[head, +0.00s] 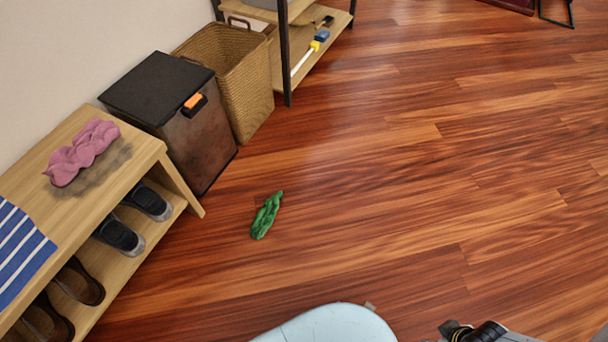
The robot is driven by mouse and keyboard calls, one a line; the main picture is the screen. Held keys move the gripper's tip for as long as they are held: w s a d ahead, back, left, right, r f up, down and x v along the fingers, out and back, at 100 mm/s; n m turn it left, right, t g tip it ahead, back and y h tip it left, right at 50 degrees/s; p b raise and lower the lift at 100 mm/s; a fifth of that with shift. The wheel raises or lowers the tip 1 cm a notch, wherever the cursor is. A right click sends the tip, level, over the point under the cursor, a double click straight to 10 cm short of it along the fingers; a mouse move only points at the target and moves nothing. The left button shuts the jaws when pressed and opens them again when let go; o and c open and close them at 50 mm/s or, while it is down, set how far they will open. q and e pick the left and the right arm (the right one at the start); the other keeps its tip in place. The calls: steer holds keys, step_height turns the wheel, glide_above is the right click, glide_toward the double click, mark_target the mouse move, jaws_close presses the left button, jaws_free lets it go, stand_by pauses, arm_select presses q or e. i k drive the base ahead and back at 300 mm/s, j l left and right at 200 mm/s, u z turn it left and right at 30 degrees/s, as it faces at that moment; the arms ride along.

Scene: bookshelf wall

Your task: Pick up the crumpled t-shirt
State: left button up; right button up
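Two crumpled cloths are in the head view, and I cannot tell for sure which is the t-shirt. A pink crumpled cloth (82,152) lies on top of the wooden shoe bench at the left. A smaller green crumpled cloth (266,215) lies on the floor, right of the bench. Part of my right arm with dark gripper parts (468,331) shows at the bottom edge, right of centre, well away from both cloths. It is cut off by the frame, so its opening is unclear. My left gripper is out of view.
The shoe bench (140,150) has shoes on its lower shelf and a blue-white striped cloth (20,250) on top. A dark lidded bin (160,85), a wicker basket (245,90) and a shelf rack (287,50) stand along the wall. The floor right of the green cloth is clear.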

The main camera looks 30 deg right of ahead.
mark_target(263, 219)
steer(key=z, duration=0.3)
steer(key=u, duration=0.5)
steer(key=l+u, duration=0.2)
steer(key=u, duration=0.2)
steer(key=i+l+u, duration=0.1)
steer(key=l+u, duration=0.15)
steer(key=u, duration=0.2)
steer(key=l+u, duration=0.25)
steer(key=u, duration=0.15)
steer(key=l+u, duration=0.25)
steer(key=u, duration=0.15)
